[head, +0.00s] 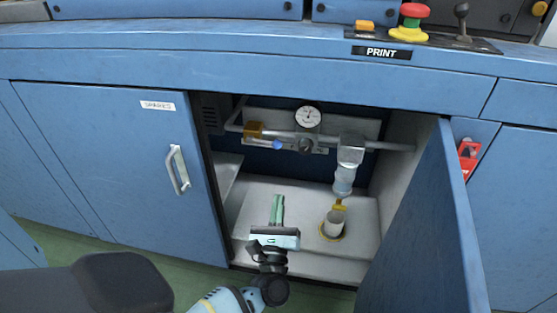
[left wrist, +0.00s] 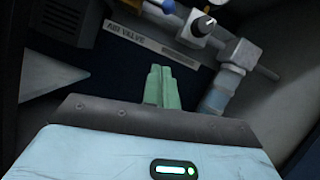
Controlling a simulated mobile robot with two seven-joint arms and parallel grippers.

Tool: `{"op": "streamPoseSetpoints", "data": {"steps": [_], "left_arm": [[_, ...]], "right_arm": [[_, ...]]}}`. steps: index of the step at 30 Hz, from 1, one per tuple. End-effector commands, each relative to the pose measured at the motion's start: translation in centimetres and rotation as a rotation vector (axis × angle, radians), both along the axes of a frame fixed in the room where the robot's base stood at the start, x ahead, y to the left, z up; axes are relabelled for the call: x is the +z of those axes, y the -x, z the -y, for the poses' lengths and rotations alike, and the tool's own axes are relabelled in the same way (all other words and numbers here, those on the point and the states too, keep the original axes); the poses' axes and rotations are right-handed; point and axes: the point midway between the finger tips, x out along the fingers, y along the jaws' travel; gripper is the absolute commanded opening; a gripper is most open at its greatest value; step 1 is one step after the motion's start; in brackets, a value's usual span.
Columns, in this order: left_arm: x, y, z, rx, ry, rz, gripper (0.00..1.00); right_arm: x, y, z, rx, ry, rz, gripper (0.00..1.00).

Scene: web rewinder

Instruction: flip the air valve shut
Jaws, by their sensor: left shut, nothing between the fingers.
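The air valve's brass body (head: 253,130) sits on the pipe at the back of the open cabinet. Its lever ends in a blue tip (head: 277,145) and lies roughly along the pipe, just below it. My right gripper is not in view.
A gauge (head: 308,117), a dark knob (head: 306,146) and a filter bowl (head: 343,181) are right of the lever. The open door (head: 425,225) bounds the right side, the closed door (head: 110,150) the left.

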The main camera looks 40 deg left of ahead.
Motion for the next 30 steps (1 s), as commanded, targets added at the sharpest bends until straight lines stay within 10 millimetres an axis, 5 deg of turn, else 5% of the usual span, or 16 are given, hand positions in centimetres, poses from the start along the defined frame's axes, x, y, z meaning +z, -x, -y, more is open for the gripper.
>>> {"op": "streamPoseSetpoints", "data": {"steps": [17, 21, 30], "left_arm": [[3.8, -7.3, -5.5, 0.002, -0.001, 0.003, 0.00], [6.1, -6.5, -5.4, 0.001, 0.000, 0.003, 0.00], [7.5, -6.1, -5.6, 0.001, 0.000, 0.001, 0.00]], "right_arm": [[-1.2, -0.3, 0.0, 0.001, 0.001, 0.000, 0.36], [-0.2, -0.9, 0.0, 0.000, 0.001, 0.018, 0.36], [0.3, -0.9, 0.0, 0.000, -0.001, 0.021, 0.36]]}}
